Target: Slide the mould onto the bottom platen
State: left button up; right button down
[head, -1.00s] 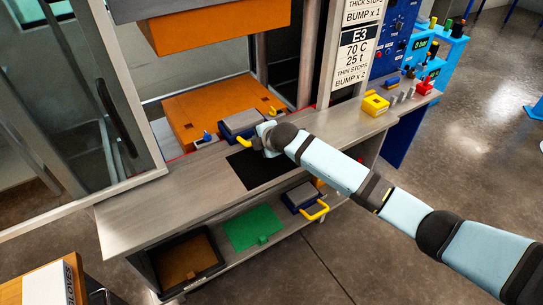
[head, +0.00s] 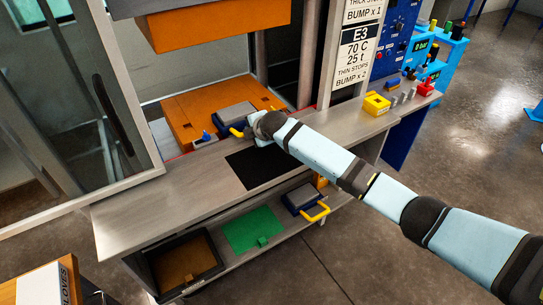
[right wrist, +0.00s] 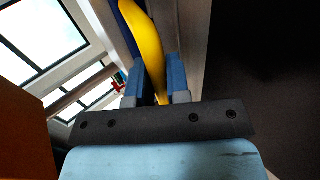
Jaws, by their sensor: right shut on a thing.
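The mould (head: 234,112), a flat grey-topped block with a yellow handle (head: 237,131), lies over the front right part of the orange bottom platen (head: 188,105). How much of its underside rests on the platen is hidden. My right gripper (head: 257,128) is shut on the yellow handle, at the mould's front. In the right wrist view the handle (right wrist: 150,45) passes between the two blue fingers of the gripper (right wrist: 154,84). My left gripper is not in view.
The orange upper platen (head: 215,25) hangs above with a wide gap. A small grey block with a blue knob (head: 204,139) sits at the platen's front left. A black mat (head: 262,166) lies bare on the bench (head: 150,200). A glass door (head: 75,110) stands at left.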

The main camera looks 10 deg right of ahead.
aim_at(242, 121)
jog(key=shift+w+a+b, duration=0.35)
jog(key=shift+w+b, duration=0.15)
jog(key=shift+w, duration=0.35)
jog(key=shift+w+a+b, duration=0.3)
jog(key=shift+w+b, duration=0.2)
jog(key=shift+w, duration=0.3)
jog(key=shift+w+a+b, duration=0.25)
jog(key=shift+w+b, duration=0.25)
jog(key=shift+w, duration=0.15)
jog(key=shift+w+a+b, duration=0.25)
jog(key=shift+w+b, duration=0.2)
jog(key=shift+w, duration=0.2)
jog(key=shift+r, duration=0.1)
jog(key=shift+p, duration=0.35)
jog(key=c, duration=1)
grip_release()
